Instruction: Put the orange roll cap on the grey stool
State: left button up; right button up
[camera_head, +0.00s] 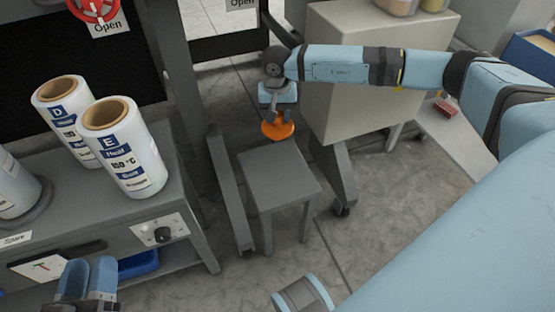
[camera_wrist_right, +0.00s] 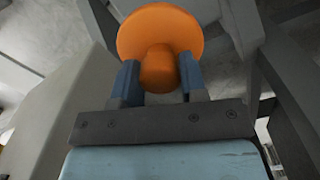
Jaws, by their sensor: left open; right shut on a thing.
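The orange roll cap (camera_head: 278,130) is a flat disc with a short stub. In the right wrist view the cap (camera_wrist_right: 160,35) has its stub between the two blue fingers. My right gripper (camera_head: 277,112) is shut on it and holds it in the air, near the far edge of the grey stool in the head view. The grey stool (camera_head: 279,178) stands on the floor with a bare top. My left gripper (camera_head: 88,278) is open and empty at the lower left, in front of the workbench.
White film rolls, one marked D (camera_head: 65,120) and one marked E (camera_head: 124,148), stand on the grey workbench (camera_head: 165,212) at left. A beige cabinet (camera_head: 362,118) stands right of the stool. Dark machine legs flank the stool. A blue bin (camera_head: 138,264) sits under the bench.

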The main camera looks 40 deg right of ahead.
notch_tip(320, 180, down, 18)
jog(key=b, duration=0.5)
jog(key=shift+b, duration=0.35)
jog(key=shift+f, duration=0.1)
pick_arm(q)
notch_tip(320, 180, down, 7)
jog(key=m+g, duration=0.1)
jog(key=g, duration=0.1)
jog(key=shift+w, duration=0.4)
jog(key=shift+d, duration=0.1)
jog(key=shift+f, duration=0.1)
pick_arm(e)
jog(key=shift+f, duration=0.1)
jog(key=o, duration=1)
pick_arm(q)
jog(key=shift+m, duration=0.3)
